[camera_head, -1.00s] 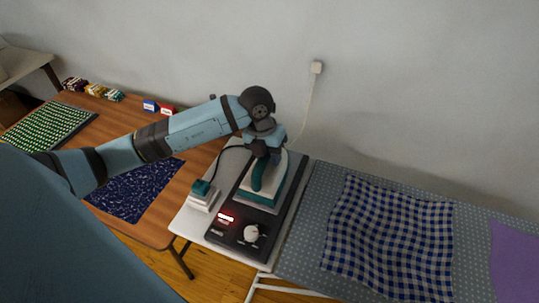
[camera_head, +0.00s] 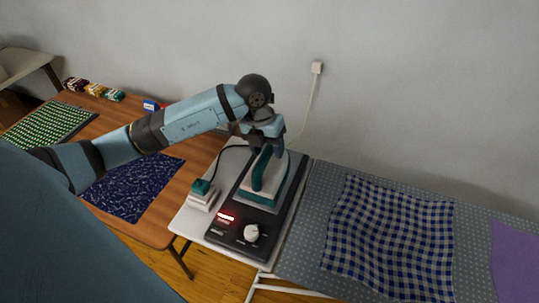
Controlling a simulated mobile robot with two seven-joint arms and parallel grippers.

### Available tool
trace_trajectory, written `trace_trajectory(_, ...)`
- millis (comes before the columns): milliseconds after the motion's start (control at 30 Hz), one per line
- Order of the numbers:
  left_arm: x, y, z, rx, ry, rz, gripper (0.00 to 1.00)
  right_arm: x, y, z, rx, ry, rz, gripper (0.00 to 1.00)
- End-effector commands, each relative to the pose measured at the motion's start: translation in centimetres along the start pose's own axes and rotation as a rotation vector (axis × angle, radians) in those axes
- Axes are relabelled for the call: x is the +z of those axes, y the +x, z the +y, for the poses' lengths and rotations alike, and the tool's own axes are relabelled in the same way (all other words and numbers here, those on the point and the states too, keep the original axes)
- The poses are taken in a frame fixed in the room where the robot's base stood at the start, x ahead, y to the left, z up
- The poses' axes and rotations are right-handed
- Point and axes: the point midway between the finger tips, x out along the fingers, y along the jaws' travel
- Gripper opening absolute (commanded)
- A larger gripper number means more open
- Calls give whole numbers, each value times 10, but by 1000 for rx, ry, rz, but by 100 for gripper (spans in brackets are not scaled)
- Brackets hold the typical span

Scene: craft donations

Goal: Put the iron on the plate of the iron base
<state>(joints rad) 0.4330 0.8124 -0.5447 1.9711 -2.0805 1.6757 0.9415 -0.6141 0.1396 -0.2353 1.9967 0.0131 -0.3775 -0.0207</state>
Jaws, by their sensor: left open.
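The iron (camera_head: 262,185), teal and white with a teal handle, sits on the plate of the dark iron base (camera_head: 239,233). The base has a red lit display and a white knob at its near end. My left gripper (camera_head: 269,150) is open just above the far end of the iron's handle. The wrist partly hides that end, so I cannot tell whether the fingers touch it. My right gripper is not in view.
A teal-and-white block (camera_head: 201,195) stands left of the base, with a dark cord running from it. A blue checked cloth (camera_head: 390,235) lies on the dotted ironing board (camera_head: 305,225) to the right. A wooden table (camera_head: 165,215) with fabrics stands left. A wall socket holds a cord behind.

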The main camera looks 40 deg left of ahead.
Motion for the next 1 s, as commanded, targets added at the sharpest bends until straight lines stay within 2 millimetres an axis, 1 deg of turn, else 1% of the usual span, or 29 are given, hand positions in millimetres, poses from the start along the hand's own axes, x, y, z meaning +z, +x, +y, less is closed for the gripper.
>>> trace_trajectory(33, 2, -12, 1, 1, 0, -7, 54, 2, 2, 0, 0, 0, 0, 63)
trace_trajectory(200, 1, -49, 1, 2, 0, -5, 54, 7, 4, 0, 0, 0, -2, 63)
trace_trajectory(300, 1, -67, 0, 1, 1, -4, 54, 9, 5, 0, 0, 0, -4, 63)
trace_trajectory(400, 1, -80, 0, 0, -1, -3, 54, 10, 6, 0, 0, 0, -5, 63)
trace_trajectory(500, 1, -88, 0, 1, -1, -3, 54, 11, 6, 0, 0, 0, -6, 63)
trace_trajectory(600, 0, -91, 0, 1, -1, -1, 54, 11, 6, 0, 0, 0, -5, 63)
trace_trajectory(1000, 0, -91, 0, 1, -1, 0, 54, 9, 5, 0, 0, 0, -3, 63)
